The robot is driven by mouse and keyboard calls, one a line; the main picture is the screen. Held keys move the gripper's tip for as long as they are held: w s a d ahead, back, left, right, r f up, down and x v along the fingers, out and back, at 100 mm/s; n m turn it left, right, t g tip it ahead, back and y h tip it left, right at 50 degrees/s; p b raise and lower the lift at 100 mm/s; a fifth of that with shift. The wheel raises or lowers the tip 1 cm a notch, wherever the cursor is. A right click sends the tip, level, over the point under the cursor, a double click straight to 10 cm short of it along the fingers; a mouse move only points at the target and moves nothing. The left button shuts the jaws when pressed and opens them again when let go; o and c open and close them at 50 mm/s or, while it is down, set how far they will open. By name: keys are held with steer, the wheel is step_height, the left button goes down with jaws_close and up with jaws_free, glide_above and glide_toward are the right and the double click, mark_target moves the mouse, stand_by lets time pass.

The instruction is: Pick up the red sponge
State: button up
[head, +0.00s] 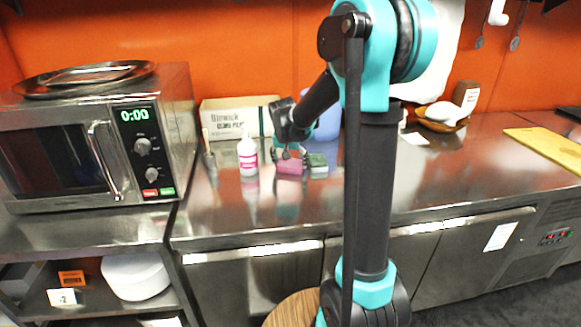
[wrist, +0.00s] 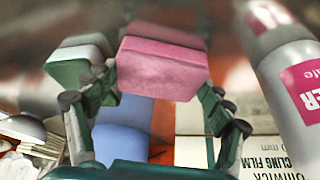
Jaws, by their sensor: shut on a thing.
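The red sponge (head: 290,167), a pinkish-red block, is at the middle of the steel counter, between a white bottle and a green sponge. It fills the centre of the wrist view (wrist: 162,68). My gripper (head: 288,152) reaches down over it from behind my arm. In the wrist view its two fingers (wrist: 160,98) press on the left and right sides of the sponge, so it is shut on it. I cannot tell whether the sponge's underside touches the counter.
A green sponge (head: 318,164) with a pale layer sits close beside the red one. The white bottle (head: 248,157) with a pink label stands on the other side. A cling film box (head: 232,118) and a blue container (head: 328,122) are behind. A microwave (head: 95,140) stands left.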

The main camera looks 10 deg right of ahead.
mark_target(290, 163)
step_height(290, 163, up, 20)
stand_by(0.7)
